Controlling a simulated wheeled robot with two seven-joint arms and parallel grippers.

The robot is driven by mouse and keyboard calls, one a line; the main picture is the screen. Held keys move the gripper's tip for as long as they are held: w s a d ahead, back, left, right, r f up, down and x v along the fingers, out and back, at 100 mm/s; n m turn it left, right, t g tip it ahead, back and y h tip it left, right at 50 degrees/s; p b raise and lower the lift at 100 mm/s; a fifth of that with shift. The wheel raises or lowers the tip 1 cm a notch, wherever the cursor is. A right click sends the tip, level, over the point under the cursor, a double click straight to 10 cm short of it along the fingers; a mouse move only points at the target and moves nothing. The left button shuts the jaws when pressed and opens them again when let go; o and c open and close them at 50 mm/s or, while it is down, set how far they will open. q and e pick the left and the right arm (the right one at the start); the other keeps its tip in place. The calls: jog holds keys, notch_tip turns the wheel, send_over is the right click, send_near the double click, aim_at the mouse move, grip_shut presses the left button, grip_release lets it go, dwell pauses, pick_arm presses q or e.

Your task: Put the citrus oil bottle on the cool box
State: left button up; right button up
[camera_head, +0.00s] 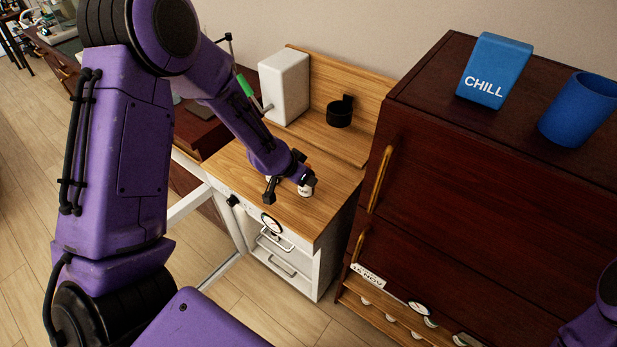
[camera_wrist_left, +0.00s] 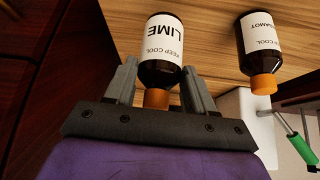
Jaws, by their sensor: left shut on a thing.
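In the left wrist view a dark bottle (camera_wrist_left: 160,72) with an orange cap has a white label reading LIME and KEEP COOL. My left gripper (camera_wrist_left: 158,92) is shut on it around the cap and neck end. In the head view my left gripper (camera_head: 289,186) is low over the wooden desk; a white label (camera_head: 305,190) shows beside its fingers, mostly hidden by it. A second dark bottle (camera_wrist_left: 257,48), its label ending in AMOT with KEEP COOL, stands apart at right in the wrist view. A blue block (camera_head: 494,72) marked CHILL is on the dark cabinet. My right gripper is out of view.
A blue cup (camera_head: 578,108) is beside the CHILL block on the dark cabinet (camera_head: 440,118). A white box (camera_head: 285,86) and a black cup (camera_head: 340,112) stand at the desk's back.

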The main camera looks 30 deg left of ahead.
pick_arm(q)
notch_tip(320, 180, down, 3)
jog(key=shift+s+r, duration=0.1)
jog(key=shift+s, duration=0.05)
jog(key=shift+w+f, duration=0.3)
jog(key=shift+s, duration=0.1)
jog(key=o, duration=1.2)
jog(key=shift+s, duration=0.1)
jog(key=shift+c, duration=0.2)
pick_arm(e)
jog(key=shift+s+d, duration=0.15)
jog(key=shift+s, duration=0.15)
